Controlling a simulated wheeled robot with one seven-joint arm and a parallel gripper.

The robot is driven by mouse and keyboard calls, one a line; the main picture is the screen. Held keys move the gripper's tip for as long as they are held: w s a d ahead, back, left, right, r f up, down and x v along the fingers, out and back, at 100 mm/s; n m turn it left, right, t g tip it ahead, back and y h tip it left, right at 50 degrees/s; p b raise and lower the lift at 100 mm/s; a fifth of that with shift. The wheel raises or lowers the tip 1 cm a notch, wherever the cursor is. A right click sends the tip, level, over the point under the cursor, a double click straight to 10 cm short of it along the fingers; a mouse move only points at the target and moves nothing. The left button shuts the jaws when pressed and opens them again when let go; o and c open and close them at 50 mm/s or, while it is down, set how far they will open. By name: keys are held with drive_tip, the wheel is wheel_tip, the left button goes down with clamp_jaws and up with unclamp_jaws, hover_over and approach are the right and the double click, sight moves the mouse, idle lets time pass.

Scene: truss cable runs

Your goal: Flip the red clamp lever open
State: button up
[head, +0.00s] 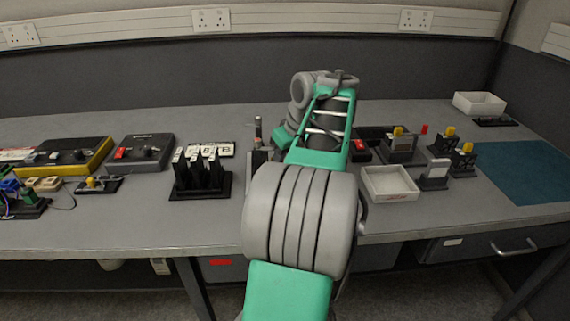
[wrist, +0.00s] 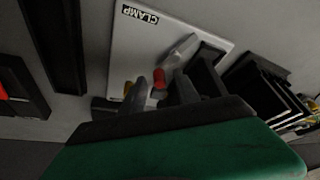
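The clamp board (wrist: 145,45) is a pale plate with a "CLAMP" label in the wrist view. The clamp's red lever tip (wrist: 160,78) shows near the board's lower edge, with grey metal parts and a small yellow part around it. My gripper (wrist: 160,91) is open, with its two dark fingers on either side of the red tip and gaps visible between. I cannot tell whether either finger touches the lever. The lower part of the lever is hidden behind the fingers and my gripper body. In the head view my arm hides the clamp and my fingers.
A black rack with upright dark pieces (head: 200,177) stands left of my arm. A white tray (head: 390,184) and several black blocks with yellow knobs (head: 400,147) stand to the right. Black-framed items flank the clamp board in the wrist view. Clear table lies at the front left.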

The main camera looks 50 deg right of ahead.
drive_tip(key=shift+c, duration=0.4)
clamp_jaws()
drive_tip(key=shift+r+n+p, duration=0.3)
drive_tip(key=shift+r+p, duration=0.05)
drive_tip(key=shift+p, duration=0.55)
drive_tip(key=shift+w+n+y+p, duration=0.1)
drive_tip(key=shift+n+y+p, duration=0.25)
drive_tip(key=shift+p, duration=0.3)
drive_tip(key=shift+w+f+n+p, duration=0.1)
drive_tip(key=shift+w+n+p, duration=0.05)
drive_tip(key=shift+n+p, duration=0.3)
drive_tip(key=shift+a+f, duration=0.1)
drive_tip(key=shift+f, duration=0.15)
